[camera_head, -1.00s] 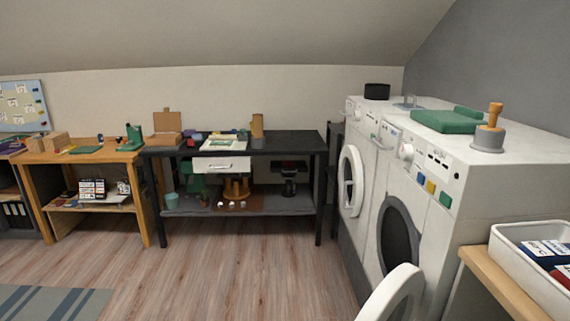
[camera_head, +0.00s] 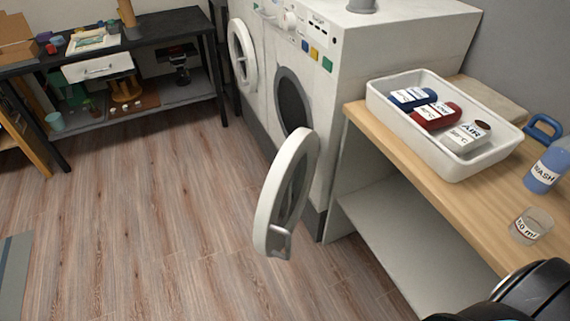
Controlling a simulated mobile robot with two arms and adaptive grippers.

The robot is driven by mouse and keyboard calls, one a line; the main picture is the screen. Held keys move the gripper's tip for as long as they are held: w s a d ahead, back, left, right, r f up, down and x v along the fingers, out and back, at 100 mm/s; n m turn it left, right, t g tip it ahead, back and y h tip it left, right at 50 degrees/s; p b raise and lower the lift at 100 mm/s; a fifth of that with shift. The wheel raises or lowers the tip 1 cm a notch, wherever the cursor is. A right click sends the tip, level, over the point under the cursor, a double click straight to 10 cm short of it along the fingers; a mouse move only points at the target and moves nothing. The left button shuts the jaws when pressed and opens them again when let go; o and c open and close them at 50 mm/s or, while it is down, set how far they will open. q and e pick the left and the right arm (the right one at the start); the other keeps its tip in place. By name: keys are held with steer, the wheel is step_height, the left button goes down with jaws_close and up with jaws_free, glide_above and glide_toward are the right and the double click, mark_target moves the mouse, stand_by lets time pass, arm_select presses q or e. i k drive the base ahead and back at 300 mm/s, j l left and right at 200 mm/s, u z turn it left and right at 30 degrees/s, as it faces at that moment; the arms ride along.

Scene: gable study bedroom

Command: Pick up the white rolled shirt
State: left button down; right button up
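The white rolled shirt (camera_head: 466,137) lies in a white tray (camera_head: 452,166) on the wooden bench at the right. It has a label reading AIR and is the nearest of three rolls in the tray. A red roll (camera_head: 434,115) and a dark blue roll (camera_head: 411,97) lie beside it, also labelled. A black part of my own arm shows at the bottom right corner, but neither gripper's fingers are in view.
A blue WASH bottle (camera_head: 547,168) and a clear measuring cup (camera_head: 531,226) stand on the bench (camera_head: 407,151) right of the tray. An open round washer door (camera_head: 287,192) juts out left of the bench. The wooden floor (camera_head: 150,240) is clear.

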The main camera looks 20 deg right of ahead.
mark_target(461, 141)
steer(key=z, duration=1.9)
steer(key=i+j, duration=0.1)
steer(key=j, duration=0.3)
